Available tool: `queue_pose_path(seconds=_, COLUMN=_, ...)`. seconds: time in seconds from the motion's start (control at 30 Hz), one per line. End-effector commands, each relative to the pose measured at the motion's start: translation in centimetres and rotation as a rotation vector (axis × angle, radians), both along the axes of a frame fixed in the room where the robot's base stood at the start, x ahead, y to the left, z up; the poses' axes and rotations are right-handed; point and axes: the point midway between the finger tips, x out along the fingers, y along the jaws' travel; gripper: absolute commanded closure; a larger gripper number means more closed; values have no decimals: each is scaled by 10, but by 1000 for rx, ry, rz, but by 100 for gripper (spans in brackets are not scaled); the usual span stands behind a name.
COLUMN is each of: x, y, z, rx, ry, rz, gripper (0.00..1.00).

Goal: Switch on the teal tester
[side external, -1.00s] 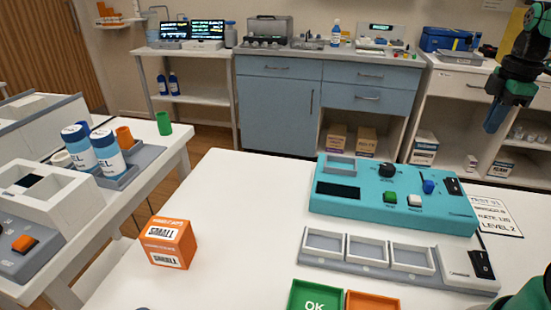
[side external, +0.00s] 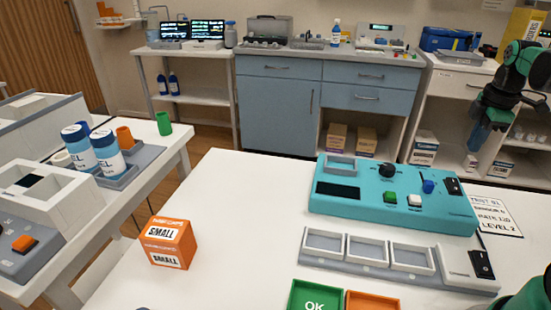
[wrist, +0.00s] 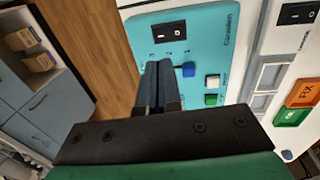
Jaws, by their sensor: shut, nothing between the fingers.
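The teal tester (side external: 345,207) lies on the white table in the side view. It has a dark display, a black knob (side external: 386,170), a green button (side external: 390,197), a white button (side external: 414,201), a blue knob (side external: 428,187) and a black rocker switch (side external: 452,187) at its right end. In the wrist view the tester (wrist: 205,30) shows its rocker switch (wrist: 167,32) beyond the fingertips. My gripper (side external: 480,138) is shut and empty, above and behind the tester's right end; its dark fingers also show in the wrist view (wrist: 158,68). The black knob is hidden there.
A grey tray (side external: 375,268) with three white compartments and its own black switch (side external: 482,264) lies in front of the tester. An orange box (side external: 169,243), a green OK bin (side external: 314,297) and an orange bin (side external: 372,302) share the table. A printed card (side external: 497,218) lies at right.

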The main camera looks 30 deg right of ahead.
Motion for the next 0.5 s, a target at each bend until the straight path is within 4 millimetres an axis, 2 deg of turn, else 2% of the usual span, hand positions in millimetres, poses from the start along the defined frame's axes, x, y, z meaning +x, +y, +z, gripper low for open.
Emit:
queue_pose_path(seconds=0.3, x=6, y=-6, z=-57, rx=0, ry=0, rz=0, gripper=100)
queue_pose_path(seconds=0.5, x=8, y=-8, z=-79, rx=0, ry=0, rz=0, gripper=100)
